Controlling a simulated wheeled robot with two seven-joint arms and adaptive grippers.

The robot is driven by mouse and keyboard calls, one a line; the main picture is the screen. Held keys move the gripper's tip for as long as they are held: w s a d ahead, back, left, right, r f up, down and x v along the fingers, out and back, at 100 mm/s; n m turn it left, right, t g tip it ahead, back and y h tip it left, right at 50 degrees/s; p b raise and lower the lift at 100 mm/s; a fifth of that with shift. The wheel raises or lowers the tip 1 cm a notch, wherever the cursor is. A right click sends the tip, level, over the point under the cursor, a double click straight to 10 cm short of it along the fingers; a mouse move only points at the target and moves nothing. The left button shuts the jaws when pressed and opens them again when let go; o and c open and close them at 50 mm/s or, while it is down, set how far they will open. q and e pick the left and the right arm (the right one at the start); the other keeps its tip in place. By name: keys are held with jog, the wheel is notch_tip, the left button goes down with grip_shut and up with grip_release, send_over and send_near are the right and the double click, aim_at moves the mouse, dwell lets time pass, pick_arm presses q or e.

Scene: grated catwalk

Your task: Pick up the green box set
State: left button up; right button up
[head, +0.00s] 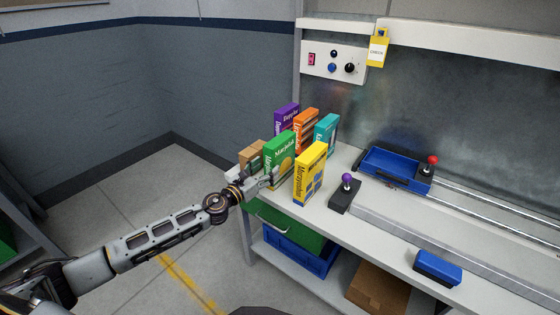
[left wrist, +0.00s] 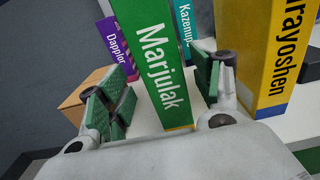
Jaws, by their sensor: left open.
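The green box (head: 280,157), lettered "Marjulak", stands upright on the workbench among several coloured boxes. My left gripper (head: 263,180) is at its lower part, low over the bench top. In the left wrist view the green box (left wrist: 152,62) rises between the two open fingers of my left gripper (left wrist: 162,100). A gap shows between the box and the left finger; the right finger is closer, and I cannot tell if it touches. My right gripper is not in view.
A yellow box (head: 310,172) stands close on the right. Purple (head: 287,117), orange (head: 306,129) and teal (head: 327,132) boxes stand behind, and a brown box (head: 250,157) on the left. A purple-knobbed joystick (head: 346,190) and blue tray (head: 392,168) are farther right.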

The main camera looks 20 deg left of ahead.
aim_at(280, 160)
pick_arm(q)
jog(key=shift+w+d+r, duration=0.1)
jog(key=shift+w+d, duration=0.15)
jog(key=shift+w, duration=0.35)
jog(key=shift+x, duration=0.8)
jog(key=shift+w+d, duration=0.1)
jog(key=shift+w, duration=0.1)
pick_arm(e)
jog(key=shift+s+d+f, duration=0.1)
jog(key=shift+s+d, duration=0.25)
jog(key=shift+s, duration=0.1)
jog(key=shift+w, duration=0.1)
pick_arm(q)
jog(key=shift+w, duration=0.2)
